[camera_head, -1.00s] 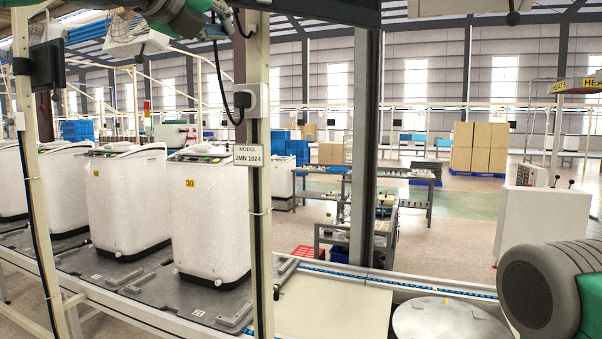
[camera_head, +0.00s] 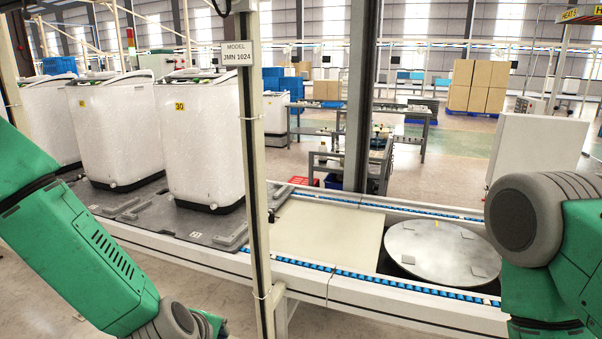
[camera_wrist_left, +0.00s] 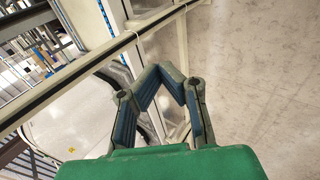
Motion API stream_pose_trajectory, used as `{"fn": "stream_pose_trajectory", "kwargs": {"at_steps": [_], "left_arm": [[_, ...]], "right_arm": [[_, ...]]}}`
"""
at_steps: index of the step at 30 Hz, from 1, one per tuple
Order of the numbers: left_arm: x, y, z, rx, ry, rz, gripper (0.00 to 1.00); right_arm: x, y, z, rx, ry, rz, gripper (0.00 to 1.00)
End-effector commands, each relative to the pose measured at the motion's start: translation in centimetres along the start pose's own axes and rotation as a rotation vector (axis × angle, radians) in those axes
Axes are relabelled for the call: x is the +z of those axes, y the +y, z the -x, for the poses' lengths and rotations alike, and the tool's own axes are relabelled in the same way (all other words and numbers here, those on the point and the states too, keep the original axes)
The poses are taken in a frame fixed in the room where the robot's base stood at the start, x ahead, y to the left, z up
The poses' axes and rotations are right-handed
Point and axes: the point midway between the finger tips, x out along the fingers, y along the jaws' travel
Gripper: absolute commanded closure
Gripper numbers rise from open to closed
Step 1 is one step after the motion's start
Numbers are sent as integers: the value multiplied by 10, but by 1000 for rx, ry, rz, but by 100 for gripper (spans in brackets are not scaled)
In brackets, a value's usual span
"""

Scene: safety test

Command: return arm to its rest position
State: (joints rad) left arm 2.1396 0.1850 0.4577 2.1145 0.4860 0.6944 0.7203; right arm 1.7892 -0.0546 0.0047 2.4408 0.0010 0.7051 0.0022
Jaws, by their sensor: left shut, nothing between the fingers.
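My left arm (camera_head: 85,255) comes in from the left in the head view and slants down to the bottom edge. Its fingers cannot be made out there. In the left wrist view, my left gripper (camera_wrist_left: 172,82) is shut and empty, its jointed dark fingers bent in towards each other. Behind it are pale frame rails and bare floor. My right arm (camera_head: 550,245) stands at the right edge of the head view. Its gripper is out of view.
A conveyor line (camera_head: 325,235) crosses ahead with several white washing machines (camera_head: 205,140) at left and a round metal plate (camera_head: 440,250) at right. A pale post (camera_head: 255,180) with a model sign (camera_head: 238,54) stands before it. Bare floor (camera_head: 215,275) lies on the near side.

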Motion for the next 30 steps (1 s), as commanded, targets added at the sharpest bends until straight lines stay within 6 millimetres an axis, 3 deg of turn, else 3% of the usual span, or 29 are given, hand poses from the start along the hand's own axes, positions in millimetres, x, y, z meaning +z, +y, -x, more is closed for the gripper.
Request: {"fn": "stream_pose_trajectory", "kwargs": {"at_steps": [1,5,9,12,15,18,21,30], "left_arm": [[0,-46,-12,-61,-7,-120,100],[-5,-146,-22,-196,-57,-439,100],[-13,-250,-13,-338,-165,-780,100],[-20,-312,2,-421,-264,-990,100],[-25,-355,19,-476,-356,-1148,100],[-29,-380,31,-507,-422,-1247,100],[-31,-390,38,-519,-453,-1291,100],[-31,-390,39,-519,-457,-1296,100]], "right_arm": [[1,0,-10,0,0,0,52],[1,0,-23,0,0,0,52],[2,0,-37,0,0,0,52],[2,0,-46,0,0,0,52],[3,0,-53,0,0,0,52],[3,0,-56,0,0,0,52],[3,0,-57,0,0,0,52],[3,0,-56,0,0,0,52]]}}
